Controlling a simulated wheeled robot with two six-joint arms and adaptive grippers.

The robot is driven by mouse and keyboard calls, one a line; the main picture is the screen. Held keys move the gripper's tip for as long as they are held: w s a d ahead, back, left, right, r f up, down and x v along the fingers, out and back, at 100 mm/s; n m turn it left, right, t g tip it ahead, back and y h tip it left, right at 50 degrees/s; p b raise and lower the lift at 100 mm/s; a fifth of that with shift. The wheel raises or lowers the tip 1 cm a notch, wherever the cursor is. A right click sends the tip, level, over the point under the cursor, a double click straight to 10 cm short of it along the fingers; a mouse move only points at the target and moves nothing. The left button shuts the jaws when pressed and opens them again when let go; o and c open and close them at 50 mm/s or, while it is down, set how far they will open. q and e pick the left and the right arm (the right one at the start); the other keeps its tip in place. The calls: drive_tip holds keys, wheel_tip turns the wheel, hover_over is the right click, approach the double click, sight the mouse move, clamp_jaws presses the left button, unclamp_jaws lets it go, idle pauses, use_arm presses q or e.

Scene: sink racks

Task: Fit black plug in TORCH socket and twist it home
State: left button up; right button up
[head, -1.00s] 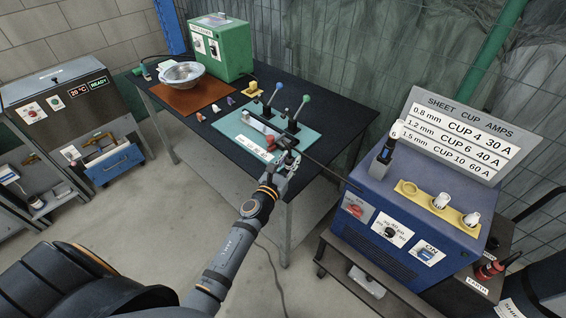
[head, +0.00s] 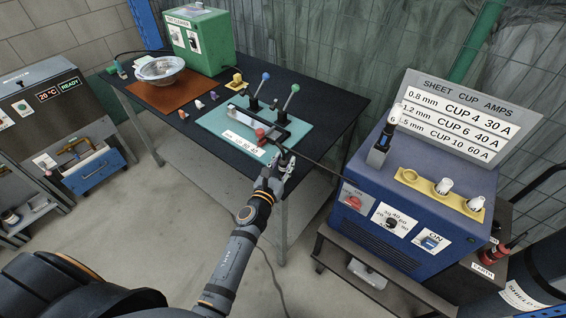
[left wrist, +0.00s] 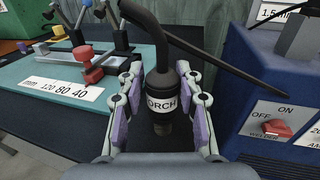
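The black plug (left wrist: 160,85), marked with a white label reading "ORCH" as far as it shows, stands roughly upright between the fingers of my left gripper (left wrist: 160,78) in the left wrist view. The fingers appear shut on it from both sides. Its thick black cable arches from its top. In the head view my left gripper (head: 280,163) is at the front right corner of the dark table, left of the blue welder box (head: 395,245); the plug is hard to make out there. I cannot make out a TORCH socket. My right gripper is out of view.
The dark table (head: 190,130) carries a teal board (head: 222,122) with lever clamps, a metal bowl (head: 160,68) and a green box (head: 207,45). A red plug (head: 497,252) is by the EARTH label beside the blue box. A floor gap separates table and box.

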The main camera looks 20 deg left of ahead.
use_arm(q)
drive_tip(key=shift+o, duration=1.2)
drive_tip(key=shift+a, duration=0.1)
drive_tip(key=shift+r, duration=0.1)
drive_tip(key=shift+r, duration=0.2)
drive_tip(key=s+b, duration=0.2)
drive_tip(key=s, duration=1)
drive_tip(key=shift+a+b, duration=0.3)
drive_tip(key=shift+a, duration=0.1)
